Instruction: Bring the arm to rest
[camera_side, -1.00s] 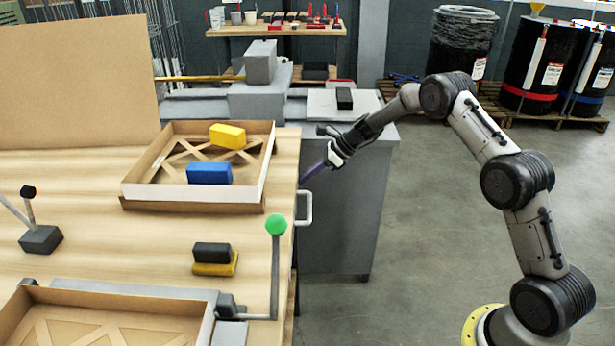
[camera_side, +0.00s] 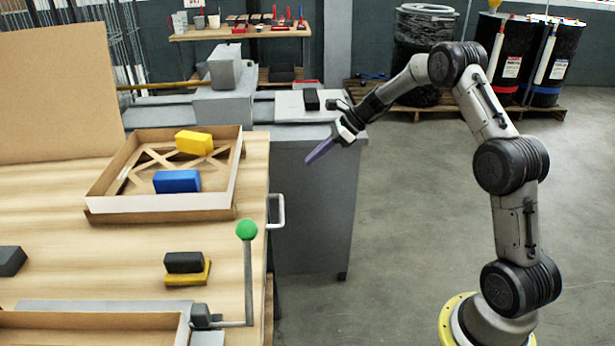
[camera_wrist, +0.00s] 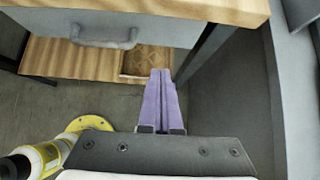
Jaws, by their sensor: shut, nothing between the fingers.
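My gripper (camera_side: 310,160) is shut and empty. Its purple fingers point down and left, in the air to the right of the wooden workbench (camera_side: 140,238) in the side view. My arm is bent, with its elbow raised above its yellow-ringed base. In the wrist view, the two purple fingers (camera_wrist: 160,76) lie together with nothing between them, in front of the bench's edge.
A shallow box (camera_side: 160,205) on the bench holds a yellow block (camera_side: 194,142) and a blue block (camera_side: 177,181). A green-knobbed lever (camera_side: 247,230) stands near the bench edge. A grey cabinet (camera_side: 315,210) is behind my gripper. Open floor lies right.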

